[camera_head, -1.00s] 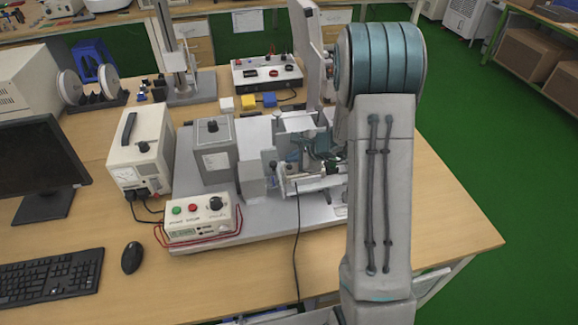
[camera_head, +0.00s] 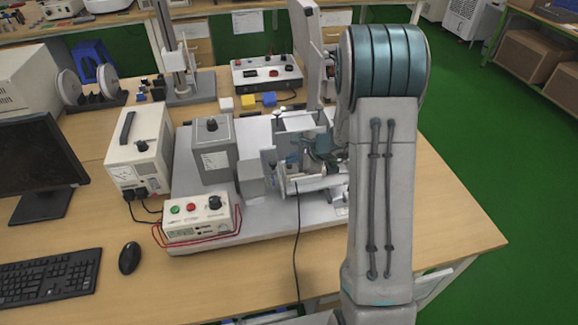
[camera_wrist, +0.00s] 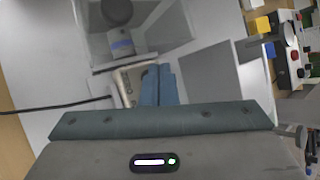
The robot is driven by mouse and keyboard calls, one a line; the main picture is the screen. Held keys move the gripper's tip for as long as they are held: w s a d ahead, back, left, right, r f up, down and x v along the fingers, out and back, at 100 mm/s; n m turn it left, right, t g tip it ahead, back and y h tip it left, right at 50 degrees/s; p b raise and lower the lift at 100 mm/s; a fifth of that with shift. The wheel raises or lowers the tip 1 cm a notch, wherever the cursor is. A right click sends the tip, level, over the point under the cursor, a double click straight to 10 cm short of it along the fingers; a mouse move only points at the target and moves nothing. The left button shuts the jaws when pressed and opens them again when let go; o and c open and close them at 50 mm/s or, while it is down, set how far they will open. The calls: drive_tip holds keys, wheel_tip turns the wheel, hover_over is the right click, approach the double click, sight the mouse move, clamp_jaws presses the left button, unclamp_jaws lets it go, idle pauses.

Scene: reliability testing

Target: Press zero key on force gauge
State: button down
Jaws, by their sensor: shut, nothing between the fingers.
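My gripper (camera_wrist: 158,85) shows in the wrist view with its two blue-grey fingers together and nothing between them. The fingertips are over or beside a small pale beige part (camera_wrist: 128,84); I cannot tell whether they touch. In the head view, the teal gripper body (camera_head: 320,147) is among the metal parts of the test fixture (camera_head: 300,122), partly behind my arm. I cannot make out the force gauge's zero key, nor tell for sure which part is the gauge.
A grey box with a black knob (camera_head: 213,160) and a control box with green and red buttons (camera_head: 180,232) stand left of the fixture on a light base plate (camera_head: 262,225). A black cable (camera_head: 296,245) runs down the table front. The table's right side (camera_head: 455,225) is clear.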

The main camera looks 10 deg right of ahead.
drive_tip(key=shift+f+b, duration=0.35)
drive_tip(key=shift+b, duration=0.15)
idle(0.4)
drive_tip(key=shift+r, duration=0.15)
drive_tip(key=shift+r+p, duration=0.35)
drive_tip(key=shift+r, duration=0.3)
drive_tip(key=shift+r+p, duration=1.6)
drive_tip(key=shift+r, duration=0.9)
